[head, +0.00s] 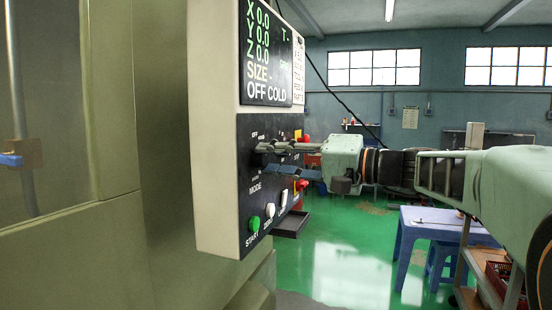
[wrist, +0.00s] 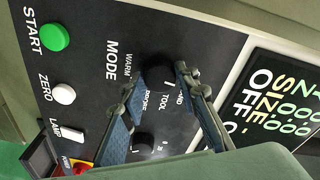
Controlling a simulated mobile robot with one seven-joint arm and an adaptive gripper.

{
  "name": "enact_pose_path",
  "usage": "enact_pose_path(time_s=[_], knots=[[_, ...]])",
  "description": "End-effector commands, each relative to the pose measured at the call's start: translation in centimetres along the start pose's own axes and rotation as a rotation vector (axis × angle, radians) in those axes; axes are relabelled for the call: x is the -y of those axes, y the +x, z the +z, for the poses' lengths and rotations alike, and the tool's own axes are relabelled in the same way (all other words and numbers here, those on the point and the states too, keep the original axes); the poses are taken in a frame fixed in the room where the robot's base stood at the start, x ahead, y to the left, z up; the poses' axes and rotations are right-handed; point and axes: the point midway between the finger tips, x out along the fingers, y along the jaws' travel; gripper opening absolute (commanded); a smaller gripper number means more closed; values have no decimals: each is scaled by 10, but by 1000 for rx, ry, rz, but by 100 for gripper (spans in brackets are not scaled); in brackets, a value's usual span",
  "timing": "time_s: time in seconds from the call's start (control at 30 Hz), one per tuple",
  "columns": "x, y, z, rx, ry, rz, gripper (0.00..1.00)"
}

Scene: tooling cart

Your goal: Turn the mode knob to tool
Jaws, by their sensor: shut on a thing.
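The mode knob (wrist: 158,75) is a dark round knob on the black control panel (wrist: 95,72), near the printed words MODE, WARM and TOOL. In the wrist view my gripper (wrist: 157,83) has one blue-padded finger on each side of this knob and is shut on it. A small pale mark shows by the knob's lower edge, but I cannot tell surely which label it points at. In the head view my gripper (head: 262,158) reaches the panel from the right, and its fingers hide the knob.
A second dark knob (wrist: 145,143) lies between my fingers, nearer the wrist. A green START button (wrist: 55,38), a white ZERO button (wrist: 64,94) and a lamp switch sit along the panel. The screen (head: 265,50) above reads OFF COLD. A blue table (head: 440,222) stands at right.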

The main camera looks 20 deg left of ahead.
Motion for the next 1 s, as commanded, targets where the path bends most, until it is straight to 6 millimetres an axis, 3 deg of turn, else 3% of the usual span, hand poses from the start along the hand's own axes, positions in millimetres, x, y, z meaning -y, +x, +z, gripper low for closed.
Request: enact_pose_path(time_s=[1.0], knots=[[6,0,-5,57,903,86,4]])
